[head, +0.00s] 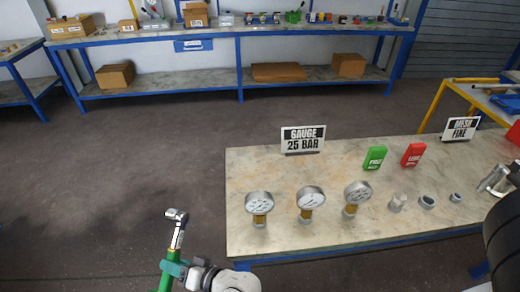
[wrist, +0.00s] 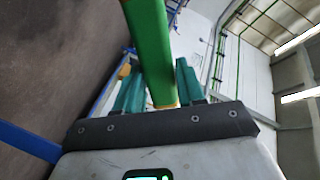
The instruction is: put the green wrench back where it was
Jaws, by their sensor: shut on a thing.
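The green wrench (head: 178,240) has a silver head at its top and a green handle below. My gripper (head: 174,268) is shut on its handle and holds it upright over the floor, left of the near table (head: 290,180). In the wrist view the green handle (wrist: 150,50) stands between the teal fingers of my gripper (wrist: 158,90). The lower end of the handle runs out of the head view. I cannot tell from these views which spot the wrench came from.
The near table holds several gauges (head: 311,200), small metal fittings (head: 427,201), a green box (head: 375,157), a red box (head: 413,154) and signs (head: 303,139). A long blue-framed bench (head: 200,86) with cartons stands at the back. The floor (head: 120,160) between is clear.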

